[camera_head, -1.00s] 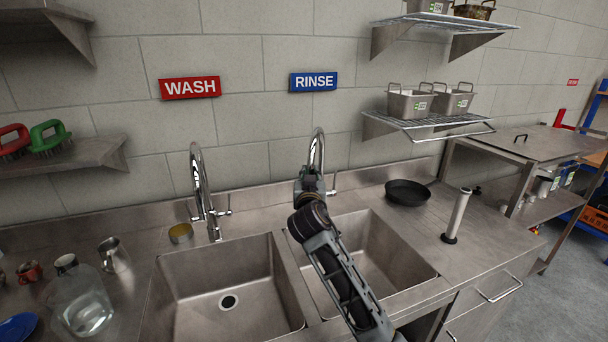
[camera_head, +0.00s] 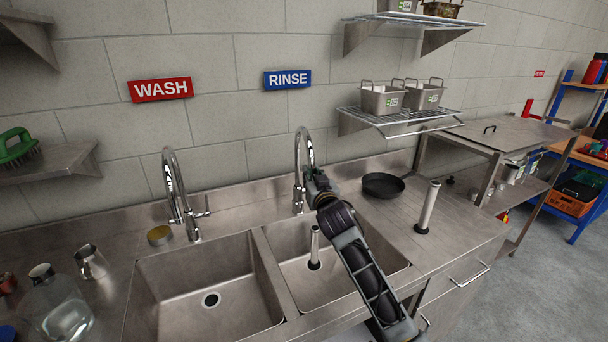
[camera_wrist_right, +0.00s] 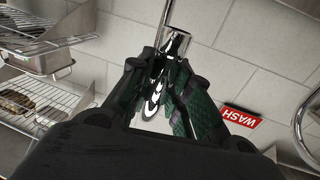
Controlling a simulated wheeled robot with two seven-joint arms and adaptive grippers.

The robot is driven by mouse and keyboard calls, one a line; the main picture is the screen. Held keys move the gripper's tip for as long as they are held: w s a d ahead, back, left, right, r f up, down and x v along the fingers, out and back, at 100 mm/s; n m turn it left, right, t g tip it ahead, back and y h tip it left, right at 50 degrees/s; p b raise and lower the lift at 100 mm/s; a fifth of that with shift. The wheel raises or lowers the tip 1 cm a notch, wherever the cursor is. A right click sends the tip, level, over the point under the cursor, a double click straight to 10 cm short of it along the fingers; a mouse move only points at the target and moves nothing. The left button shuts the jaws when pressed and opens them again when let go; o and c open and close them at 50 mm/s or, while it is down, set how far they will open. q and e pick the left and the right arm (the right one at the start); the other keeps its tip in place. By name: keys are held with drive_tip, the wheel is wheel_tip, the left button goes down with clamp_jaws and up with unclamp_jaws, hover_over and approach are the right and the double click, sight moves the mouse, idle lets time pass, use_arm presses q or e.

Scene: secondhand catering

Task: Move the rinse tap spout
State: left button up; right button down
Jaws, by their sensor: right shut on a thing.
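The rinse tap spout (camera_head: 302,140) is a tall chrome gooseneck behind the right-hand basin, under the blue RINSE sign (camera_head: 288,80). Its arch comes forward and slightly right, down to my right gripper (camera_head: 314,180). In the right wrist view, my right gripper (camera_wrist_right: 160,75) has its green-padded fingers shut on the spout's end, and the chrome spout (camera_wrist_right: 178,42) shows beyond the fingertips. The tap's base is partly hidden. My left gripper is not in view.
The wash tap (camera_head: 171,180) stands to the left, under the WASH sign (camera_head: 160,89). A grey pipe (camera_head: 315,248) stands in the rinse basin (camera_head: 285,235), and a similar one (camera_head: 428,208) on the counter. A black pan (camera_head: 383,185) lies right of the tap.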

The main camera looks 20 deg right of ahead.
drive_tip(key=shift+s+d+p, duration=0.1)
drive_tip(key=shift+d+p, duration=0.4)
drive_tip(key=shift+d, duration=1.6)
drive_tip(key=c, duration=1.3)
unclamp_jaws()
drive_tip(key=shift+s, duration=0.15)
drive_tip(key=s+a, duration=0.2)
drive_tip(key=s, duration=0.9)
drive_tip(key=shift+s, duration=0.3)
drive_tip(key=shift+f, duration=0.1)
